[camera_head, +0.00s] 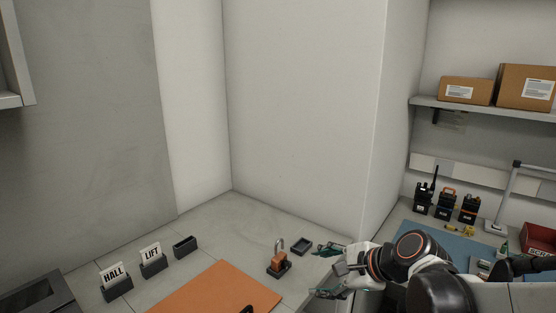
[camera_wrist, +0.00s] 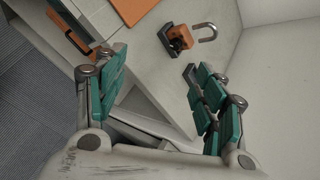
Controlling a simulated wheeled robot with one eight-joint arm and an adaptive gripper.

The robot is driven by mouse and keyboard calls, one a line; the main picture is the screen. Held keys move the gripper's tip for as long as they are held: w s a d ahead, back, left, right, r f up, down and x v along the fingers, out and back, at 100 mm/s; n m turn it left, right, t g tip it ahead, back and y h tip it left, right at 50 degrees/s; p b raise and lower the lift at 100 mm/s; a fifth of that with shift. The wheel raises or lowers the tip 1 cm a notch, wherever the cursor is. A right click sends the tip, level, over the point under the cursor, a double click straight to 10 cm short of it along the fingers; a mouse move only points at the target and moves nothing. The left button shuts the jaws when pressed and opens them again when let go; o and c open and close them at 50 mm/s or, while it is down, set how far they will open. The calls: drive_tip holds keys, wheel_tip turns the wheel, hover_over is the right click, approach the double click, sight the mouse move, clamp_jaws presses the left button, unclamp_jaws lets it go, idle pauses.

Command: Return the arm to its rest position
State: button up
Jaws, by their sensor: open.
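My arm reaches in from the lower right in the head view. My gripper (camera_head: 328,271) is open and empty over the right end of the pale worktop (camera_head: 225,222). In the wrist view my gripper (camera_wrist: 158,88) has its green-padded fingers wide apart, with nothing between them. An orange padlock-like piece (camera_head: 279,260) in a dark holder stands just left of the fingers, apart from them.
An orange mat (camera_head: 215,292) and holders with HALL (camera_head: 115,274) and LIFT (camera_head: 151,252) cards are at left. A wall corner (camera_head: 372,180) rises behind my gripper. At right are several radios (camera_head: 446,204), a blue mat (camera_head: 436,243), a red bin (camera_head: 540,240) and a lamp (camera_head: 506,195).

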drive_tip(key=s+d+r+n+h, duration=0.1)
drive_tip(key=s+d+n+h, duration=0.2)
drive_tip(key=s+n, duration=0.5)
drive_tip(key=s+d+r+n+h, duration=0.1)
drive_tip(key=s+d+n+h, duration=0.3)
drive_tip(key=s+n, duration=0.5)
drive_tip(key=shift+d+r, duration=0.2)
drive_tip(key=shift+d, duration=0.85)
